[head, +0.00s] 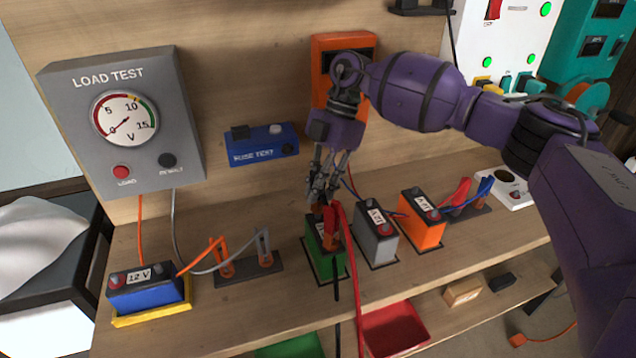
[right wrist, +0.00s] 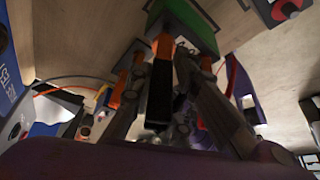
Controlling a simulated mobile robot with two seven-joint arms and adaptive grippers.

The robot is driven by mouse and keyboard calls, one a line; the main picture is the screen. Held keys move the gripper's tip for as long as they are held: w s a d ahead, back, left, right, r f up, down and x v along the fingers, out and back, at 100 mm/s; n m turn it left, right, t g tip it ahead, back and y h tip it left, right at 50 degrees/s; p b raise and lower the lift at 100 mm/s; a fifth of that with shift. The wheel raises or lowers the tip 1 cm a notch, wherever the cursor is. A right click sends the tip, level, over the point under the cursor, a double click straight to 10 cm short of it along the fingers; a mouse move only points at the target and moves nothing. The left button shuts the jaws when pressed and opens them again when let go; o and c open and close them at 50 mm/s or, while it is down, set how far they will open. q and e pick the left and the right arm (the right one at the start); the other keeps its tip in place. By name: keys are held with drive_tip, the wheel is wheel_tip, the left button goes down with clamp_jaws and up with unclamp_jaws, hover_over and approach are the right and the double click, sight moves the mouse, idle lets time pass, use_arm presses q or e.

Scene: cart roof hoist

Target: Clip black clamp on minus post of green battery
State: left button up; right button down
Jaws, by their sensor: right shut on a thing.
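The green battery (head: 334,262) stands on the bench below my right gripper (head: 322,188). My right gripper, also in the right wrist view (right wrist: 180,115), is shut on the black clamp (right wrist: 160,95). The clamp's copper-coloured jaw (right wrist: 163,47) points at the green battery (right wrist: 188,22) and overlaps its edge in that view. A red clamp (head: 331,224) with a red cable is at the battery's top front. A black cable (head: 337,300) hangs down in front of the battery. The minus post is hidden, so I cannot tell whether the black clamp touches it. My left gripper is not in view.
A grey battery (head: 377,243) and an orange battery (head: 422,231) stand close to the right. A blue battery (head: 148,297) and a clamp rack (head: 248,272) are to the left. The fuse tester (head: 262,146) and orange meter (head: 325,95) are on the back board.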

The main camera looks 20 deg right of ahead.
drive_tip(key=shift+f, duration=0.4)
drive_tip(key=shift+f, duration=0.65)
drive_tip(key=c, duration=1.6)
unclamp_jaws()
drive_tip(key=shift+o, duration=0.2)
drive_tip(key=v, duration=1.2)
drive_tip(key=shift+a, duration=0.1)
